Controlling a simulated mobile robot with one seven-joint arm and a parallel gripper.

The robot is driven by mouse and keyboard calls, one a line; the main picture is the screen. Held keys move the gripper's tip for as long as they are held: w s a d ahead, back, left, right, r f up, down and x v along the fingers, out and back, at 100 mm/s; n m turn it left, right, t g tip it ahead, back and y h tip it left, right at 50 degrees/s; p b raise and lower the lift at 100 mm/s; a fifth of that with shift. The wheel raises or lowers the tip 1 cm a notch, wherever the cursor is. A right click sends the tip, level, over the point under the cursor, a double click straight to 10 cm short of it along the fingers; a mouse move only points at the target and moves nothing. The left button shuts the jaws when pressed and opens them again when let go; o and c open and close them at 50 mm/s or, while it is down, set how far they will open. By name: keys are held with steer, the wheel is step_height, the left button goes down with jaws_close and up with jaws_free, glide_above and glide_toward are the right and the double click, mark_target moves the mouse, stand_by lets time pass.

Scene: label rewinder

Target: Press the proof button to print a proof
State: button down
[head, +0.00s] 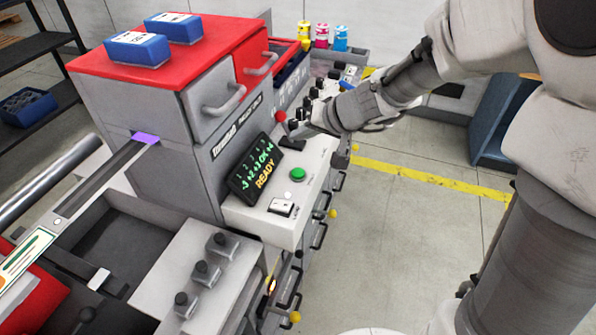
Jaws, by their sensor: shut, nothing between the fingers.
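The label machine (190,130) has a light control panel (262,217) along its front. A round green button (297,174) sits on this panel beside a tilted dark display (256,168) reading "READY". A white switch (282,207) is nearer, and a red button (281,116) is farther back. No readable label tells which control is the proof button. My gripper (291,132) is shut and empty, over the panel behind the green button and close to the red one. The picture does not show whether it touches anything; the arm hides part of the panel there.
Several black knobs (315,92) line the panel's far part. Black handles and yellow knobs (333,213) stick out along the machine's front. Blue boxes (137,48) lie on the red top. The floor (400,240) to the right is clear, with a yellow line (432,179).

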steer(key=b, duration=0.5)
glide_above(301, 175)
step_height(301, 175, down, 7)
steer(key=shift+r, duration=0.1)
steer(key=shift+f+b, duration=0.8)
steer(key=shift+b, duration=0.2)
steer(key=shift+f, duration=0.1)
stand_by(0.8)
steer(key=shift+f+b, duration=0.35)
steer(key=shift+b, duration=0.4)
steer(key=shift+f+b, duration=0.5)
steer(key=shift+b, duration=0.25)
stand_by(0.4)
steer(key=shift+r, duration=0.15)
stand_by(0.3)
steer(key=shift+r+p, duration=0.5)
steer(key=shift+r, duration=0.3)
